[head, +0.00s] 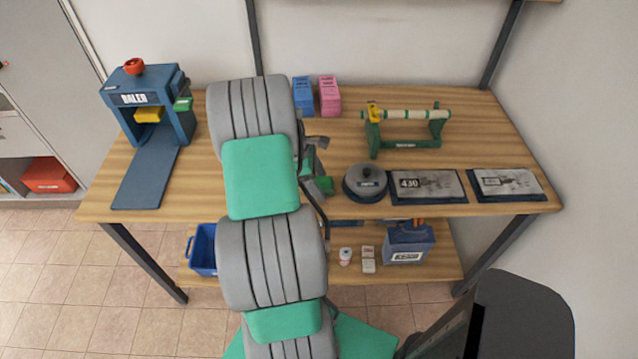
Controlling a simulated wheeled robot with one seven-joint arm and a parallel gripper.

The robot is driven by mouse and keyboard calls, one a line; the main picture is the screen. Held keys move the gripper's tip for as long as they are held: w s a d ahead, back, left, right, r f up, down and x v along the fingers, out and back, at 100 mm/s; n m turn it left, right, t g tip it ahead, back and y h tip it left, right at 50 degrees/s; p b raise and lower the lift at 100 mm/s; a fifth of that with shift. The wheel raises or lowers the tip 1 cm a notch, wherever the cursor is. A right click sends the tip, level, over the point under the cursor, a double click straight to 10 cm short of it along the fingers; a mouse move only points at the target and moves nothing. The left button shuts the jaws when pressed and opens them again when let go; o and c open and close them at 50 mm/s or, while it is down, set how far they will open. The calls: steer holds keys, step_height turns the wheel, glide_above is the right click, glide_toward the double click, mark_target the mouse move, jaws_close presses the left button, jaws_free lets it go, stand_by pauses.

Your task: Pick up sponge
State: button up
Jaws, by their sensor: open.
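I cannot pick out a sponge for certain in the head view. My grey and green arm reaches up over the middle of the table and hides part of the top. My gripper (316,165) is partly hidden at the right side of the arm, just left of a round grey lidded object (365,183). It is open, and I see nothing held in it. A small green block (326,186) shows by the gripper; I cannot tell whether it is part of the gripper.
The wooden table (460,150) holds a blue baler (150,100) at left, blue (302,97) and pink (329,97) stacks, a roll stand (405,130), and two grey parcels (428,185) (506,184) at right. A lower shelf (400,275) holds a blue bin (203,250).

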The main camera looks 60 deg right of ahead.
steer(key=c, duration=1.5)
steer(key=shift+o, duration=0.2)
steer(key=shift+r+b, duration=0.3)
steer(key=shift+r, duration=0.35)
steer(key=s+a+r+b, duration=0.1)
steer(key=s+a+r, duration=0.1)
steer(key=a+r, duration=0.9)
steer(key=a, duration=0.3)
steer(key=shift+s+r+b, duration=0.25)
steer(key=shift+r+b, duration=0.1)
